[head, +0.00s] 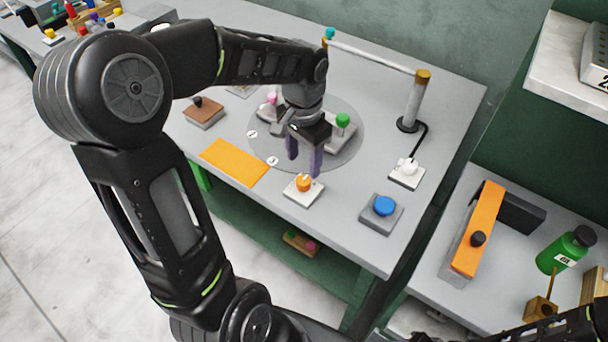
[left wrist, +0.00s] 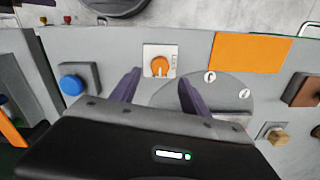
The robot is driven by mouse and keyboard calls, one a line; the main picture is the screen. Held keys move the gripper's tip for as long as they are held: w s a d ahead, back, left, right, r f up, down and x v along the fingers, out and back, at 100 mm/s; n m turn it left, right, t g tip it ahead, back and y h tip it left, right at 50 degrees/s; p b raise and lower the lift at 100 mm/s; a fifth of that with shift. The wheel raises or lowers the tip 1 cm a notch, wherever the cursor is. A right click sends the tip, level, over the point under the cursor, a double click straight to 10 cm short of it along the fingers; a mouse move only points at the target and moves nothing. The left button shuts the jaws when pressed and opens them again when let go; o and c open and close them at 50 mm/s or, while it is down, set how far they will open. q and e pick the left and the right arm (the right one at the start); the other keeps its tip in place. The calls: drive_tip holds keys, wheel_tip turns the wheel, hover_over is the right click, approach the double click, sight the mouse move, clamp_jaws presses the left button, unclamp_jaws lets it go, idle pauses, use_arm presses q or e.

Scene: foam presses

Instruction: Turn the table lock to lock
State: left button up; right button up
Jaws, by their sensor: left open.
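The orange round knob (head: 304,183) sits on a white square plate near the front edge of the grey table; I take it to be the table lock. It also shows in the left wrist view (left wrist: 160,66), with a pale pointer mark and small markings beside it, too small to read. My left gripper (head: 304,161) is open and empty, its purple fingers pointing down over the round turntable (head: 340,155), just behind the knob. In the left wrist view the fingers (left wrist: 159,76) stand apart, with the knob between and beyond them. My right gripper is not visible.
A blue button (head: 384,206) stands right of the knob, an orange sheet (head: 235,162) left. A green knob (head: 343,120) is on the turntable behind my gripper. A white switch (head: 407,170) and a lamp post (head: 416,100) stand at right. Table around the knob is clear.

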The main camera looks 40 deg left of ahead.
sight(303, 180)
use_arm(q)
wheel_tip(303, 180, down, 7)
drive_tip(key=shift+r+p, duration=0.15)
drive_tip(key=shift+p, duration=0.25)
drive_tip(key=shift+c, duration=0.4)
clamp_jaws()
